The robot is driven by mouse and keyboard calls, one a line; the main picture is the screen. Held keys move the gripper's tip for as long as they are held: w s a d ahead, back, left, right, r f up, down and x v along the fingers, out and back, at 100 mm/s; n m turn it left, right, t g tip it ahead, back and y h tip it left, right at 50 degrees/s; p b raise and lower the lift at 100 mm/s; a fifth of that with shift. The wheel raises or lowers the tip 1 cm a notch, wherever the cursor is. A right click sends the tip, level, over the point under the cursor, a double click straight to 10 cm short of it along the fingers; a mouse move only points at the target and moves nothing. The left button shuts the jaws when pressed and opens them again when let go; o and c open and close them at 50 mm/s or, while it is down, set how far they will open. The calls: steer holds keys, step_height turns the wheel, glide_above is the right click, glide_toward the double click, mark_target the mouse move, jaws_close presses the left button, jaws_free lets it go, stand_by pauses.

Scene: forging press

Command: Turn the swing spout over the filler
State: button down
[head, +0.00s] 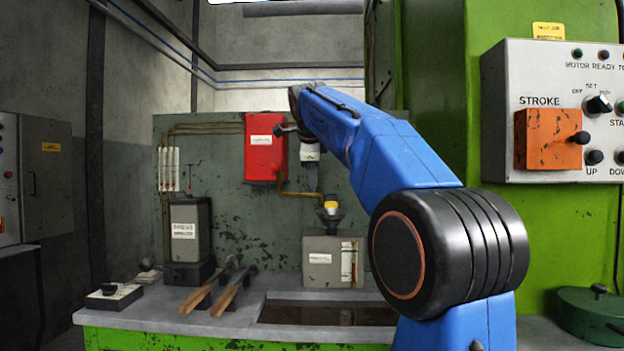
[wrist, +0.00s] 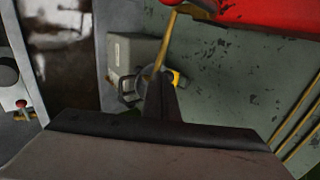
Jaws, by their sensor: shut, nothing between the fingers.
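The swing spout (head: 300,194) is a thin brass pipe that runs right from below the red tank (head: 265,150). In the wrist view the spout (wrist: 168,40) reaches down to the filler, and its end is partly hidden by my fingers. The filler (head: 330,215) is a dark funnel on top of a grey box (head: 330,250), with a yellow piece just above it. In the wrist view the filler (wrist: 128,85) shows behind my fingertips. My gripper (head: 313,186) is shut and empty, pointing down beside the spout. I cannot tell whether it touches the spout.
A dark recess (head: 325,313) lies in front. The green press with its control panel (head: 560,75) is at right. A backboard (head: 225,215) closes the rear.

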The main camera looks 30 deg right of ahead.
steer(key=shift+w+d+n+t+y, duration=0.15)
steer(key=shift+w+d+n+y, duration=0.15)
steer(key=shift+w+d+n, duration=0.25)
steer(key=shift+w+d+n+t+y, duration=0.1)
steer(key=shift+w+d+n+y, duration=0.2)
steer(key=shift+d, duration=0.4)
steer(key=shift+w+d+n+t+y, duration=0.15)
steer(key=shift+w+d+n+y, duration=0.15)
steer(key=shift+w+d+n, duration=0.25)
steer(key=shift+s, duration=0.1)
steer(key=shift+s+d, duration=0.1)
